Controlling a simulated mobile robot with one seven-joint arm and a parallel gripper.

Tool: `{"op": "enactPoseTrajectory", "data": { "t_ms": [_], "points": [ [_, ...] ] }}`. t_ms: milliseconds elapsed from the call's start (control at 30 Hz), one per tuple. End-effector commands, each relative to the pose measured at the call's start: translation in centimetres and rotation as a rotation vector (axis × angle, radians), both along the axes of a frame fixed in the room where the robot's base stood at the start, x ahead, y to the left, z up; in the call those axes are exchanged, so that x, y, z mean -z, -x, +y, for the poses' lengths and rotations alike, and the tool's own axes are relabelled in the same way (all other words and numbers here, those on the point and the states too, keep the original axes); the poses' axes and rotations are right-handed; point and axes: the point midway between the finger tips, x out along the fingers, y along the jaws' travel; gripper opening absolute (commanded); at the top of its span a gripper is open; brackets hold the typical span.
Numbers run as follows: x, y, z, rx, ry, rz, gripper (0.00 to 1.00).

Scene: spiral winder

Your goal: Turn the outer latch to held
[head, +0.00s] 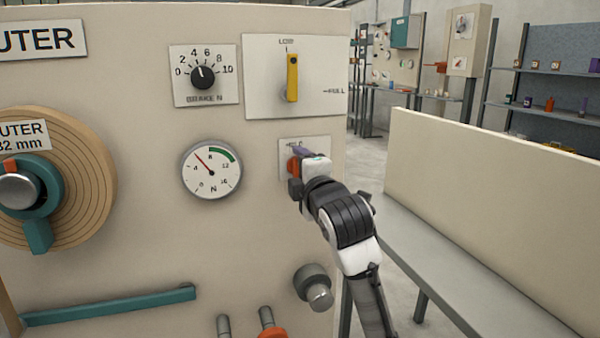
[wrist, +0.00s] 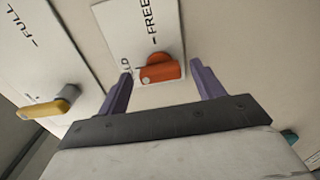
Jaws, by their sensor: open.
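The outer latch (wrist: 162,72) is a small orange lever on a white plate (wrist: 113,22) on the panel front. In the wrist view the plate reads FREE above the lever, and a partly hidden label ending in LD shows to its left. I cannot tell for sure which mark the lever points to. My gripper (wrist: 161,70) is open, with one purple finger on each side of the lever and visible gaps to it. In the head view my gripper (head: 302,158) is at the plate (head: 317,145) and covers much of it and the latch.
A yellow lever (head: 292,78) on its own plate stands above the latch. A brake dial (head: 204,77) and a gauge (head: 211,168) are to the left. A grey knob (head: 314,285) sticks out below. A cream partition (head: 480,215) stands to the right.

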Motion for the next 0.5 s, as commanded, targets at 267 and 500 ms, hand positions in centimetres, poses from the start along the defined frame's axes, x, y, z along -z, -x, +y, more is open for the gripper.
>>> {"op": "enactPoseTrajectory", "data": {
  "t_ms": [267,500],
  "points": [
    [0.2,5.4,-1.9,0.003,0.001,-0.004,0.67],
    [0.2,10.1,-3.3,0.003,0.003,-0.002,0.67]
  ]
}}
